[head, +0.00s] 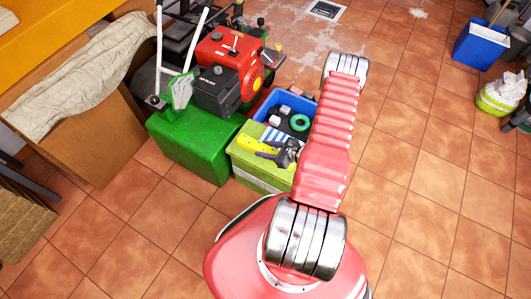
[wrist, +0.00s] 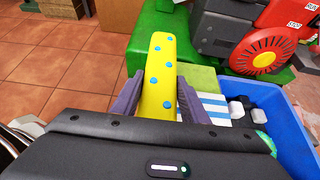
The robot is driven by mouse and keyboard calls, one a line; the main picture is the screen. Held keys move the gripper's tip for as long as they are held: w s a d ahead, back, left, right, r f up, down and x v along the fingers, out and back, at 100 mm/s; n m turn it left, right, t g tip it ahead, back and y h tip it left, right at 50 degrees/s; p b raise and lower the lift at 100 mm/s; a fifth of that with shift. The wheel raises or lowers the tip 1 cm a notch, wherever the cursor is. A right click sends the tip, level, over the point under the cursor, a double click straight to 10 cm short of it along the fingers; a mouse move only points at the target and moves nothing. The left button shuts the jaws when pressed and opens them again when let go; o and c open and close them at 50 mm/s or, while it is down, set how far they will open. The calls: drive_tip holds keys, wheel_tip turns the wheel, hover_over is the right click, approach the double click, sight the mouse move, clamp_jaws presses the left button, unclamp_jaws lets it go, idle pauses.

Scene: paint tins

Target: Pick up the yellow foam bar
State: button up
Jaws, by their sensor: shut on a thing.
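The yellow foam bar (wrist: 160,75) with blue dots is between the two dark fingers of my gripper (wrist: 160,98) in the wrist view. The fingers are shut on it, and its far end sticks out beyond them. In the head view the yellow bar (head: 258,143) shows above a light green box (head: 262,176), with my gripper (head: 278,152) at its right end. Whether the bar touches the box below cannot be told. Its near end is hidden by the gripper body in the wrist view.
A blue bin (head: 270,103) holding a green ring (head: 299,122) and small blocks stands just behind the green box. A green machine (head: 195,145) with a red engine (head: 230,62) is close on the left. Open tiled floor lies to the right.

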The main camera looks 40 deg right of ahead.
drive_tip(key=shift+r, duration=0.7)
drive_tip(key=shift+w+d+r, duration=0.1)
drive_tip(key=shift+d+r, duration=0.05)
drive_tip(key=shift+d, duration=0.05)
drive_tip(key=w+d+m+h, duration=0.1)
drive_tip(key=d+m+h, duration=0.1)
drive_tip(key=d, duration=0.3)
drive_tip(key=w+d+r+m+h, duration=0.1)
drive_tip(key=d+m+h, duration=0.1)
drive_tip(key=d, duration=0.3)
drive_tip(key=shift+w+d+r+m+t+h, duration=0.15)
drive_tip(key=shift+w+d+m+t+h, duration=0.15)
drive_tip(key=shift+w+d+t+h, duration=0.1)
drive_tip(key=shift+f, duration=2.95)
